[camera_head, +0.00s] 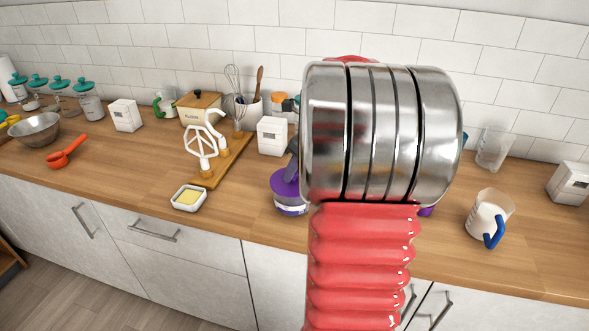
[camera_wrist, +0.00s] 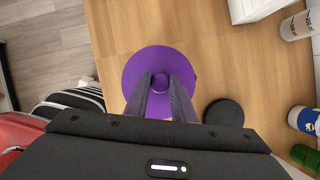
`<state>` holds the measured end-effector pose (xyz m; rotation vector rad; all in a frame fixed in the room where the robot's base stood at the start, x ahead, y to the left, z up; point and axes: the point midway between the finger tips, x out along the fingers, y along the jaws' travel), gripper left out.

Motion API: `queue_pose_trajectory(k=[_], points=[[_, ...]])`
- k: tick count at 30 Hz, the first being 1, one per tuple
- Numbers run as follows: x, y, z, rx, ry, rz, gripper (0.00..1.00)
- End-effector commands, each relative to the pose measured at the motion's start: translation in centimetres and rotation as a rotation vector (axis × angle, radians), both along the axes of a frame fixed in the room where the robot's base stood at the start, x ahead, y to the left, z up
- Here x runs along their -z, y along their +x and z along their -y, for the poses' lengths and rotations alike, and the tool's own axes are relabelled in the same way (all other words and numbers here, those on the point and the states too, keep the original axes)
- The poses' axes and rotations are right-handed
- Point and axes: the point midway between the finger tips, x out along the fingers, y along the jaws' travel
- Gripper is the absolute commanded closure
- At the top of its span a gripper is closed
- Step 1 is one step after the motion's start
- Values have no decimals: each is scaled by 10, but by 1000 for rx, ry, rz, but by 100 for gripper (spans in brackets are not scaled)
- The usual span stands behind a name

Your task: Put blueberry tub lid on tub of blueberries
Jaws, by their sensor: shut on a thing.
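The purple blueberry tub lid (camera_head: 285,183) is at the middle of the counter in the head view, directly over a tub (camera_head: 291,209) with a pale, labelled side. The lid looks level and at the tub's top; I cannot tell whether it is fully seated. The lid's disc also shows in the wrist view (camera_wrist: 133,72), with its round knob between my fingers. My gripper (camera_wrist: 160,88) is shut on that knob. In the head view my gripper (camera_head: 292,166) is partly hidden behind my arm. The tub's contents do not show.
A measuring jug (camera_head: 489,216) stands to the right. A white box (camera_head: 272,136) stands behind. A black disc (camera_wrist: 224,113) lies close to the lid in the wrist view.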

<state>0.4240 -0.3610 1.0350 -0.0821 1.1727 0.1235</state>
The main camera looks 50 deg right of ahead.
Motion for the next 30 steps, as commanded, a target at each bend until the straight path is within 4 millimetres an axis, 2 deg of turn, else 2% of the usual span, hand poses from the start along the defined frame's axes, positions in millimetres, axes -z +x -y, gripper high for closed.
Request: queue_pose_trajectory(k=[27,28,30], points=[[3,0,0,0,0,0,100],[3,0,0,0,0,0,77],[3,0,0,0,0,0,72]])
